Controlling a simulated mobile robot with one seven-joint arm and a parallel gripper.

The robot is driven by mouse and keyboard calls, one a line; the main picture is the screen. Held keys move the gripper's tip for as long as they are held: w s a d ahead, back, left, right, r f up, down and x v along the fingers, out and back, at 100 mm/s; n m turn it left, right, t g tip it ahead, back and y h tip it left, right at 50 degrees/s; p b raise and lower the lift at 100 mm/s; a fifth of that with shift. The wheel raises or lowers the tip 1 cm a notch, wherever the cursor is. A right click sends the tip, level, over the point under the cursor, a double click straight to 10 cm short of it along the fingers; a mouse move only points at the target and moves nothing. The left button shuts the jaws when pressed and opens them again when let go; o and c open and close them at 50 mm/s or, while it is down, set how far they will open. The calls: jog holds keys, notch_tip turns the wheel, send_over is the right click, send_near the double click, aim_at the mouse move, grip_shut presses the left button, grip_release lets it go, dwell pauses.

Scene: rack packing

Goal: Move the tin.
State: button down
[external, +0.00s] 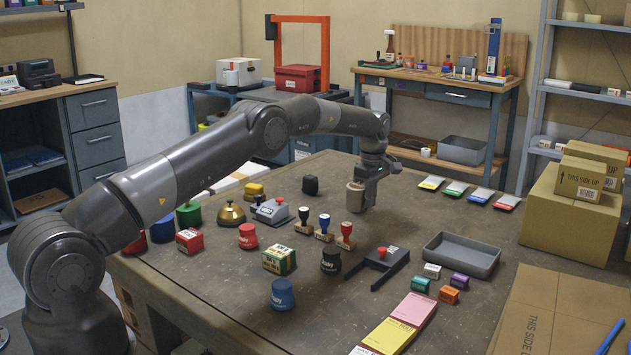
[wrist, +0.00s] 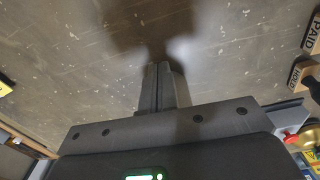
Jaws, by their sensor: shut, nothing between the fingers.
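Several squat, lidded cylinders that could be the tin stand on the table: a red one (external: 247,236), a black one (external: 330,261), a blue one (external: 283,295) and a green one (external: 188,215). I cannot tell which one is the tin. My gripper (external: 366,178) points down over the middle of the table, behind the stamps and apart from these cylinders. In the wrist view my gripper's fingers (wrist: 162,72) are together and empty above bare tabletop.
Stamps (external: 323,228) stand just in front of my gripper, and some show at the wrist view's right edge (wrist: 305,72). A brass bell (external: 230,214) stands left. A grey tray (external: 461,256) and cartons (external: 570,210) are on the right. Free tabletop (external: 420,215) lies right of my gripper.

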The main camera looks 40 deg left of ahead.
aim_at(352, 184)
jog(key=a, duration=0.6)
jog(key=shift+w+a, duration=0.15)
jog(key=shift+a, duration=0.15)
